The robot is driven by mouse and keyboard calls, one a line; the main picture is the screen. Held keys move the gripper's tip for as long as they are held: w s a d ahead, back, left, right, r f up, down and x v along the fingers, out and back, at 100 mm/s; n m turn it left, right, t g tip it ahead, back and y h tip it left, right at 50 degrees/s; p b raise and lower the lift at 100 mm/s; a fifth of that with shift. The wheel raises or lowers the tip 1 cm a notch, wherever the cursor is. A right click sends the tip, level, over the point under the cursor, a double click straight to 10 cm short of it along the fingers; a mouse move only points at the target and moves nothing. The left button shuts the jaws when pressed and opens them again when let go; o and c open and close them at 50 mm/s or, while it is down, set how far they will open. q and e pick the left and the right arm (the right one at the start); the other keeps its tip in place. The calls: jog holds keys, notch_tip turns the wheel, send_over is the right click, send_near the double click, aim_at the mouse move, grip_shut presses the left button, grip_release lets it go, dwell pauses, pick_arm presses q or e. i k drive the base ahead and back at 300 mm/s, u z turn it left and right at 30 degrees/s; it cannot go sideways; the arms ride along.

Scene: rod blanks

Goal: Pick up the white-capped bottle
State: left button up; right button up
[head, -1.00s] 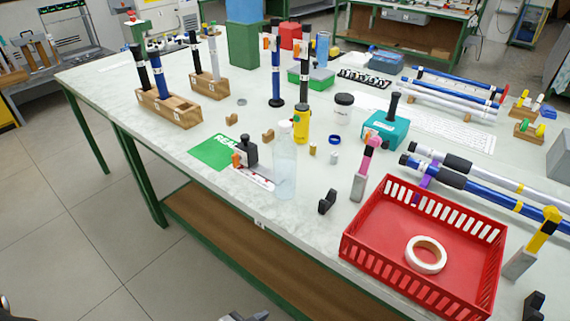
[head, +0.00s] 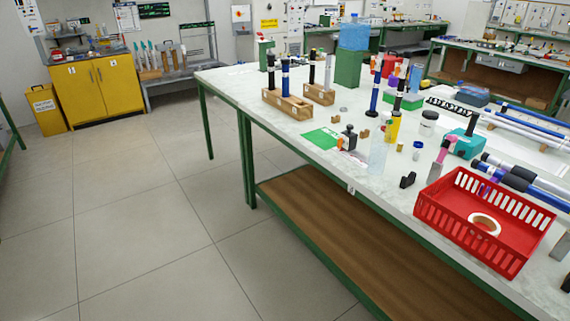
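A clear, see-through bottle (head: 378,155) with a pale top stands upright near the front edge of the white table (head: 330,172). It is between a small black bottle (head: 348,138) on its left and a yellow bottle (head: 393,126) behind it to the right. Neither of my grippers shows in the head view, so nothing is seen touching the bottle.
A red slotted crate (head: 455,222) holding a white tape roll (head: 484,224) stands right of the bottle. A green card (head: 320,138), wooden blocks with rods (head: 287,104) and a white-capped dark jar (head: 429,121) are nearby. The floor (head: 150,230) left of the table is clear.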

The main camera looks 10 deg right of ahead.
aim_at(381, 137)
jog(key=u, duration=0.75)
jog(key=i, duration=0.7)
jog(key=z, duration=0.4)
jog(key=i, duration=1.05)
jog(key=z, duration=0.9)
